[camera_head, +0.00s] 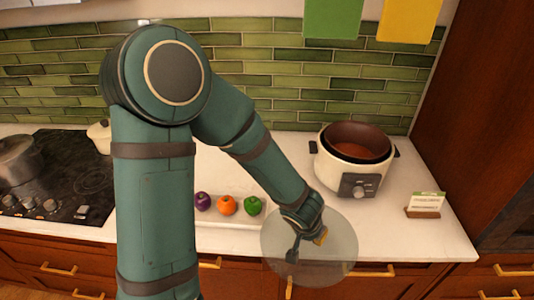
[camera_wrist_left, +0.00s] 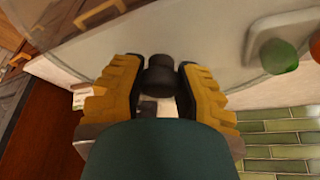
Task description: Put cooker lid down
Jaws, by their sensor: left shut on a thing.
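The cooker lid (camera_head: 338,262) is a round see-through disc with a dark knob. My left gripper (camera_head: 312,240) is shut on the lid's knob and holds it over the front edge of the counter. In the left wrist view the dark knob (camera_wrist_left: 159,80) sits between the yellow fingers, and the clear lid spreads out behind it. The cooker (camera_head: 348,160) is cream-coloured with a dark open pot and a front control panel. It stands at the back right of the counter, uncovered, with reddish-brown contents. My right gripper is not seen.
A white tray (camera_head: 228,222) with a purple, an orange and a green vegetable lies left of the lid. A small card stand (camera_head: 424,205) stands at the right. A stove (camera_head: 62,180) with a pot is at the left. White counter (camera_head: 395,225) is clear between cooker and card.

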